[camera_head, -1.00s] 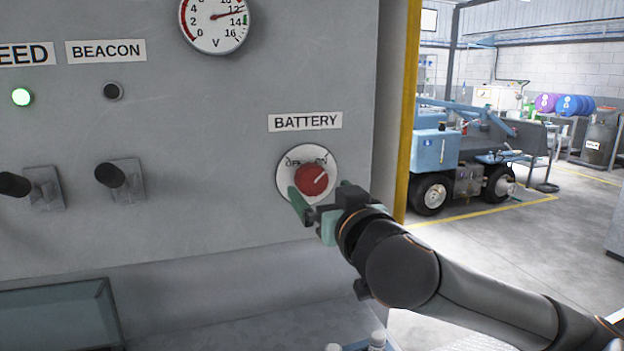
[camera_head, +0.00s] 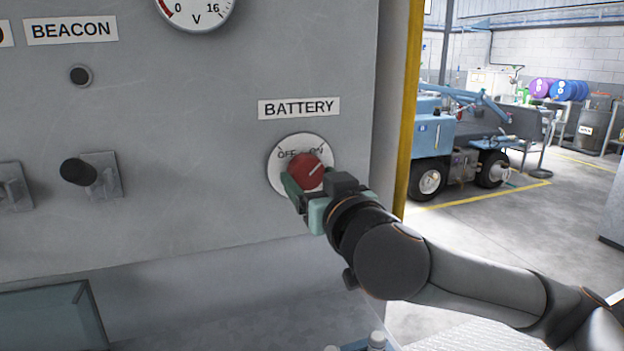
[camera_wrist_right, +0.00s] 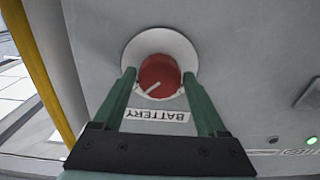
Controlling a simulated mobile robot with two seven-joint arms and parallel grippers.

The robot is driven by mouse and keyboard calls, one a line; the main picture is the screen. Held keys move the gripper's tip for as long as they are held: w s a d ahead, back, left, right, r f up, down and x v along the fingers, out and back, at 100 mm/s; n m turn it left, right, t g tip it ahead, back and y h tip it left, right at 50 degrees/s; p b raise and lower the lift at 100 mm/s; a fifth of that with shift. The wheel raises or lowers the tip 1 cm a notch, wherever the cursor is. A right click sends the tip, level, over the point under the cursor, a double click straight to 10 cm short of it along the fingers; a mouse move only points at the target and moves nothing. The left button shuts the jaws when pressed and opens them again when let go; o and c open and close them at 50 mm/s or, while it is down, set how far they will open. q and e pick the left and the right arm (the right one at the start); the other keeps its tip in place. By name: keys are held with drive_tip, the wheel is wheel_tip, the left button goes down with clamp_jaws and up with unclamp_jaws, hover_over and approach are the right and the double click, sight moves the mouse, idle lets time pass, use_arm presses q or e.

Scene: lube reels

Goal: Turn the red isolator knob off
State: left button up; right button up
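The red isolator knob (camera_head: 306,170) sits on a round white plate (camera_head: 279,178) marked OFF and ON, under the BATTERY label (camera_head: 299,108). Its white pointer line aims up and right, toward ON. My right gripper (camera_head: 312,187) reaches in from below right, in front of the knob. In the right wrist view, the green fingers of my right gripper (camera_wrist_right: 160,80) are open, one on each side of the knob (camera_wrist_right: 159,76), with small gaps visible. Whether the tips overlap the knob in depth is hard to tell. My left gripper is not in view.
The grey panel also carries a black toggle lever (camera_head: 78,172), a dark BEACON indicator (camera_head: 80,75) and a voltmeter (camera_head: 197,10). A glass-topped box (camera_head: 50,318) is at lower left. A yellow edge strip (camera_head: 409,110) bounds the panel; open workshop floor lies beyond.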

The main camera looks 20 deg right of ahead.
drive_tip(key=c, duration=1)
drive_tip(key=shift+o, duration=0.2)
